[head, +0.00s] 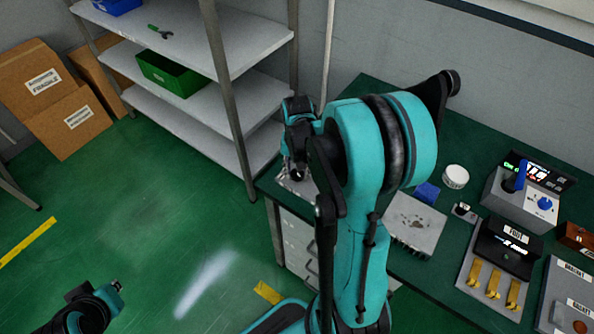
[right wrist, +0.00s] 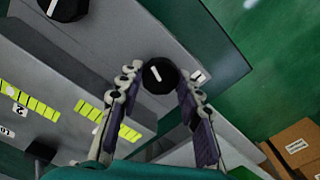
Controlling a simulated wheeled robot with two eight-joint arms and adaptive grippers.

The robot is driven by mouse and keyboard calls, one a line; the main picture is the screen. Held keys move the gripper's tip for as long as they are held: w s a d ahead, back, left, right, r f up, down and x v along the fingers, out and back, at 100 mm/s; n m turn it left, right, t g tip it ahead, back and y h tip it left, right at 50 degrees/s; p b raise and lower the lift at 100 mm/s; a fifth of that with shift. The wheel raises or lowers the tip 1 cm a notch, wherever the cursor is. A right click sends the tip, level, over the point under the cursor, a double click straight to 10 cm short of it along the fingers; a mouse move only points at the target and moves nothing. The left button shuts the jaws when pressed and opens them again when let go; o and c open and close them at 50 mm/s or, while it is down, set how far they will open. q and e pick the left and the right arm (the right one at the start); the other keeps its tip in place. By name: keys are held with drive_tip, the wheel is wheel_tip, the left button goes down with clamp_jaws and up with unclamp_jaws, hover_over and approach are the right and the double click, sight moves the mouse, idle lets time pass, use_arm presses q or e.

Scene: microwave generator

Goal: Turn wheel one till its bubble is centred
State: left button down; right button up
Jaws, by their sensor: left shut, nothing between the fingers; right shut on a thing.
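Wheel one (right wrist: 158,75) is a black round knob with a white line, beside a plate marked 1 on a grey block in the right wrist view. My right gripper (right wrist: 155,90) has its two fingers on either side of this knob and is shut on it. A yellow-green vial (right wrist: 95,110) lies on the lower grey face, partly hidden by the left-hand finger. Its bubble cannot be made out clearly. In the head view my right gripper (head: 297,172) is over the bench's left end, and the device there is mostly hidden. My left gripper (head: 115,287) is shut and empty above the floor.
A second black knob (right wrist: 68,8) and another vial (right wrist: 28,100), near a label 2, lie to the left. The green bench (head: 440,270) holds a grey plate (head: 413,222), a white tub (head: 456,177) and control boxes (head: 525,195). Shelves (head: 195,100) stand behind.

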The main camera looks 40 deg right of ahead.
sight(297, 173)
drive_tip(key=shift+m, duration=1.2)
drive_tip(key=o, duration=1.2)
drive_tip(key=shift+c, duration=0.2)
drive_tip(key=shift+r, duration=0.1)
wheel_tip(297, 173, up, 12)
